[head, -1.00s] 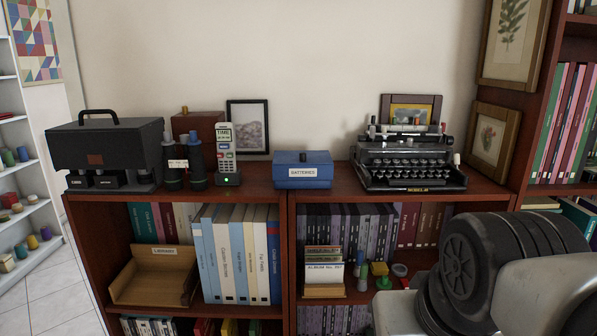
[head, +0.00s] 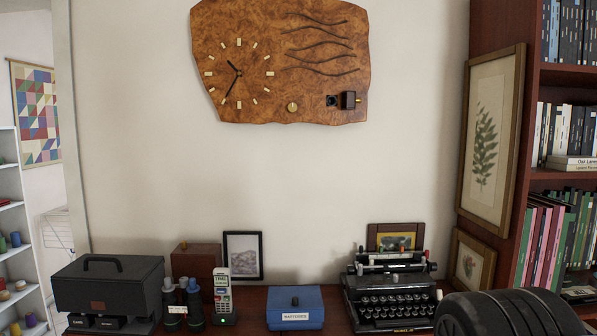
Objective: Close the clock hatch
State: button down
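The wooden clock (head: 280,95) hangs on the wall at the top of the head view. It is a burl-wood slab with pale hour marks, dark hands and several wavy dark lines at its right. The hatch looks open. My gripper is not in view; only a dark ribbed part of my arm shows at the lower right.
Below the clock, a wooden shelf top holds a black case (head: 108,285), binoculars, a phone (head: 222,298), a blue batteries box (head: 295,307) and a typewriter (head: 388,300). Framed plant prints (head: 492,135) and a tall bookcase stand at the right. The wall between clock and shelf is clear.

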aim_at(349, 100)
jog(key=i+l+u, duration=0.15)
jog(key=l+u, duration=0.2)
jog(key=l, duration=0.5)
jog(key=l+u, duration=0.3)
jog(key=l, duration=0.5)
jog(key=l+u, duration=0.35)
jog(key=l, duration=0.55)
jog(key=i+j+z, duration=0.1)
jog(key=j, duration=0.45)
jog(key=j+z, duration=0.1)
jog(key=j, duration=0.5)
